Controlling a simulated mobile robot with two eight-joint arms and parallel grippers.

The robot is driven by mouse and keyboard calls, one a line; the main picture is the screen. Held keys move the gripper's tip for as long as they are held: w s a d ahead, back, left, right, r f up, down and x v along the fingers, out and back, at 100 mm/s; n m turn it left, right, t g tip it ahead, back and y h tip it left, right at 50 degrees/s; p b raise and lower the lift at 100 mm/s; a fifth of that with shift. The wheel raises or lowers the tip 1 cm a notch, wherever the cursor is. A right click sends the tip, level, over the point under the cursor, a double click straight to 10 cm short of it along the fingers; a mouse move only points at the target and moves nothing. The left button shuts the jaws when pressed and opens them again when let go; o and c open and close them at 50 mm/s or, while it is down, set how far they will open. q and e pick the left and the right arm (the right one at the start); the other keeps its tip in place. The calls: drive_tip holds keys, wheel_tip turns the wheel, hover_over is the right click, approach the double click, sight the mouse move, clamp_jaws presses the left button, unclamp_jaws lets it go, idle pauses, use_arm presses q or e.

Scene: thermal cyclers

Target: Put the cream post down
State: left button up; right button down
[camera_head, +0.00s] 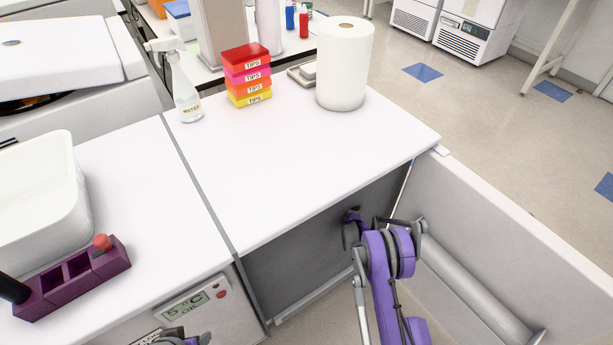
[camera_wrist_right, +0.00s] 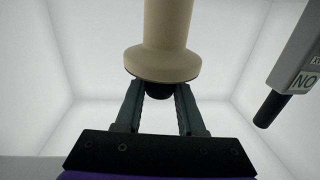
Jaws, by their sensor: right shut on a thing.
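The cream post (camera_wrist_right: 164,38) shows in the right wrist view, with a round flange and a dark lower end. My right gripper (camera_wrist_right: 159,91) is shut on the dark end, just under the flange. The post's far end is cut off by the picture's edge. Pale, bright walls surround it, and I see no contact with them. In the head view my right arm reaches down to the dark front below the white counter (camera_head: 300,145). The gripper and the post are hidden there. My left gripper is not in view.
On the counters are a purple rack (camera_head: 75,280), white tub (camera_head: 40,200), water spray bottle (camera_head: 186,98), tips boxes (camera_head: 247,75) and paper roll (camera_head: 344,65).

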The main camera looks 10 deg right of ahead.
drive_tip(key=c, duration=0.5)
unclamp_jaws()
drive_tip(key=shift+f, duration=0.1)
drive_tip(key=shift+r, duration=0.2)
drive_tip(key=v, duration=1.2)
drive_tip(key=shift+p, duration=0.4)
